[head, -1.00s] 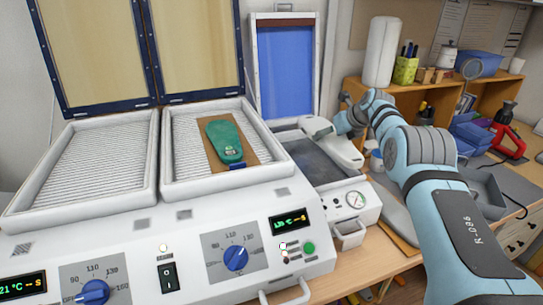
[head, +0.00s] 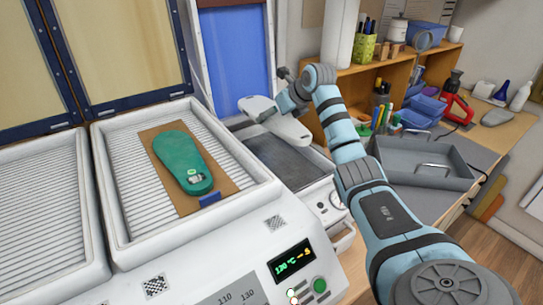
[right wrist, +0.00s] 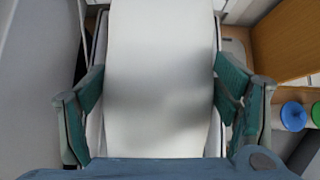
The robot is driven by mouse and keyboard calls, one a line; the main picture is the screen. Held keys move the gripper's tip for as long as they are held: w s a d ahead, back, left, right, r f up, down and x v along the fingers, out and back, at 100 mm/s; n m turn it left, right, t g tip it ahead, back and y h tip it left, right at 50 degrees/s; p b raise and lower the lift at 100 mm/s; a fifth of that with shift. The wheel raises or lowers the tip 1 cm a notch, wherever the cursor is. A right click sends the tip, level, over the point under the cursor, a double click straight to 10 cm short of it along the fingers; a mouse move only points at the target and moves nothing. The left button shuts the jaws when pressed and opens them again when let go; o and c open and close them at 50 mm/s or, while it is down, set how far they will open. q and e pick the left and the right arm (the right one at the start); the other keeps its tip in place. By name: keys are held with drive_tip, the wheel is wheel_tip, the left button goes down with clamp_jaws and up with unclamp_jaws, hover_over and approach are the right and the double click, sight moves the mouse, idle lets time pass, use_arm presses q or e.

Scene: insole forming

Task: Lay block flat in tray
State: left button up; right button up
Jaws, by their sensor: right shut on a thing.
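My right gripper (head: 290,98) is shut on a white, foot-shaped block (head: 262,108). In the head view the block is tilted over the dark bed of the small press; I cannot tell if it touches the bed. In the right wrist view the pale block (right wrist: 160,75) fills the middle between the two green-padded fingers. The grey tray (head: 455,183) lies on the bench at the right, with a metal handle-like bar in it. It looks empty of blocks. It is to the right of my right gripper, beyond my forearm. My left gripper is not in view.
The small press (head: 318,185) stands beside the large heater (head: 225,245). A green insole (head: 181,160) lies on a brown board in the heater. A wooden shelf (head: 400,75), blue bins (head: 425,105) and a red tool (head: 455,105) stand behind the tray.

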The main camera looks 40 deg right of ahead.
drive_tip(key=f, duration=1.1)
drive_tip(key=shift+w+a+f, duration=0.15)
drive_tip(key=shift+w, duration=0.05)
drive_tip(key=f, duration=0.3)
drive_tip(key=shift+s+b, duration=0.25)
drive_tip(key=shift+b, duration=0.15)
drive_tip(key=shift+s+f, duration=0.2)
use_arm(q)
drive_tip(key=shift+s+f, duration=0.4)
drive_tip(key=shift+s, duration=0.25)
use_arm(e)
drive_tip(key=o, duration=1.9)
drive_tip(key=shift+w+f, duration=0.1)
drive_tip(key=shift+w, duration=0.05)
